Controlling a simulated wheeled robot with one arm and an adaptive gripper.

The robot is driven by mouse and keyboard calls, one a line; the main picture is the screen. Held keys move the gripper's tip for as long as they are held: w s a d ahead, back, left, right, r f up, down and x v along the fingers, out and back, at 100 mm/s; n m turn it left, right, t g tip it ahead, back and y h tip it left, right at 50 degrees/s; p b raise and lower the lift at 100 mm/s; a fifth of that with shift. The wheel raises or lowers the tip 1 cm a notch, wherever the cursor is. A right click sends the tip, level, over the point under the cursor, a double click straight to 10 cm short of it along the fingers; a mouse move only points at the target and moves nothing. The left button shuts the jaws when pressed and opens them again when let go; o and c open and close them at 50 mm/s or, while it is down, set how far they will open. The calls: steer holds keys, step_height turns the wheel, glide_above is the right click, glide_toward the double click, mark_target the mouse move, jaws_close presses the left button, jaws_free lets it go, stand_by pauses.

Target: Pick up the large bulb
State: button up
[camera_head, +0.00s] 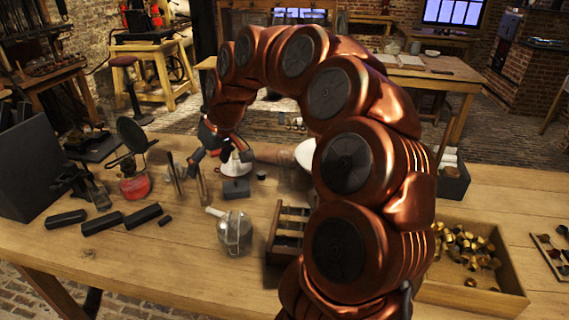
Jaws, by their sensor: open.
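My gripper (222,155) is at the end of my copper-coloured arm, pointing down over the wooden table (130,268), left of the middle of the view. Its fingers are apart. A white rounded thing (237,168), perhaps a bulb, shows just below the fingers; I cannot tell whether they touch it. A larger white rounded shape (305,153) shows right of it, beside a brown cylinder (273,153), and my arm hides its right part. I cannot tell for sure which of the two is the large bulb.
A dark block (236,188) and a glass-and-metal vessel (235,232) stand near the gripper. A slotted wooden rack (289,225) is beside my arm. Dark bars (101,223) and a red-based item (134,187) lie left. A wooden box (510,287) of brass pieces is at right.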

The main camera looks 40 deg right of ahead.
steer(key=w+d+f+m+t+h, duration=0.1)
steer(key=w+d, duration=0.1)
steer(key=d, duration=0.6)
steer(key=w+d+f+m+t, duration=0.1)
steer(key=w+d+f, duration=0.15)
steer(key=d, duration=0.55)
steer(key=m+h+b, duration=0.1)
steer(key=m+h, duration=0.1)
glide_above(283, 152)
steer(key=s, duration=0.2)
steer(key=f, duration=0.3)
steer(key=shift+w+d, duration=0.15)
steer(key=shift+d, duration=0.25)
steer(key=shift+w+d+f, duration=0.1)
steer(key=shift+d+f, duration=0.1)
steer(key=shift+f, duration=0.1)
steer(key=shift+s+p+x, duration=0.15)
steer(key=shift+p+x, duration=0.45)
steer(key=shift+x, duration=1.2)
steer(key=shift+s+p+x, duration=0.15)
steer(key=shift+p+x, duration=0.4)
steer(key=shift+x, duration=1.2)
steer(key=shift+a+f, duration=0.15)
steer(key=shift+a, duration=0.05)
steer(key=shift+c, duration=0.2)
steer(key=c, duration=1.1)
steer(key=shift+o, duration=0.2)
